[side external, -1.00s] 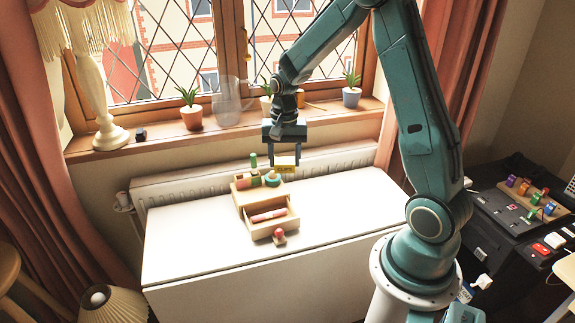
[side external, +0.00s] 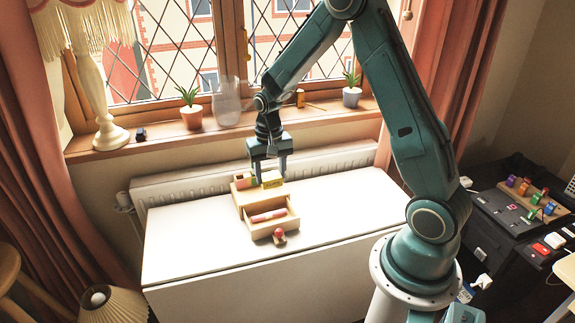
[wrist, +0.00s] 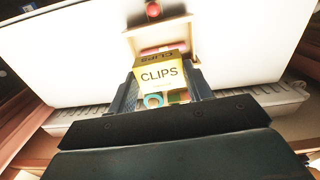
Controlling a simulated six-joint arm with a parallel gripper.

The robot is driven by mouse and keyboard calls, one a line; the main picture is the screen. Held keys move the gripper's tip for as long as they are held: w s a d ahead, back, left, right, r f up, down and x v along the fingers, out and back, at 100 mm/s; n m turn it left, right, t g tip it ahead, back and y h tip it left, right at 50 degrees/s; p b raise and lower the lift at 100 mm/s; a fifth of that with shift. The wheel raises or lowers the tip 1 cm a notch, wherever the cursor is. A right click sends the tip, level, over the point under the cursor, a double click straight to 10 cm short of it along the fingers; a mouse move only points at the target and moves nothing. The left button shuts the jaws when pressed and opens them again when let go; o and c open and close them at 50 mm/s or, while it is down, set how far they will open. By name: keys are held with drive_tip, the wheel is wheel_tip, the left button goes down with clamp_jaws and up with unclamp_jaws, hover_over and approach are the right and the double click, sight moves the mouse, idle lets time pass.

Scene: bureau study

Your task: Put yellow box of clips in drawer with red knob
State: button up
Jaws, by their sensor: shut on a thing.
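The yellow box of clips (side external: 272,180) is held between the fingers of my gripper (side external: 270,172). In the wrist view the box (wrist: 160,74) shows its "CLIPS" label between both fingers. It is over the top of a small wooden drawer unit (side external: 240,198), behind the open drawer; I cannot tell whether it touches things there. The drawer (side external: 286,224) is pulled out toward the front, with a long pinkish item (side external: 268,215) lying inside. The red knob (side external: 279,233) is at the drawer's front; it also shows in the wrist view (wrist: 153,10).
Small items lie on top of the unit, including a teal ring (wrist: 153,100), partly hidden by my gripper. The white table (side external: 190,245) is clear around the unit. A radiator (side external: 170,192) and a windowsill with potted plants (side external: 191,115) are behind.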

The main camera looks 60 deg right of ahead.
sight(271, 176)
wheel_tip(271, 176, down, 12)
drive_tip(key=shift+f, duration=0.1)
idle(0.4)
drive_tip(key=shift+f, duration=1.85)
drive_tip(key=shift+f, duration=0.1)
drive_tip(key=o, duration=0.9)
drive_tip(key=shift+r, duration=6.15)
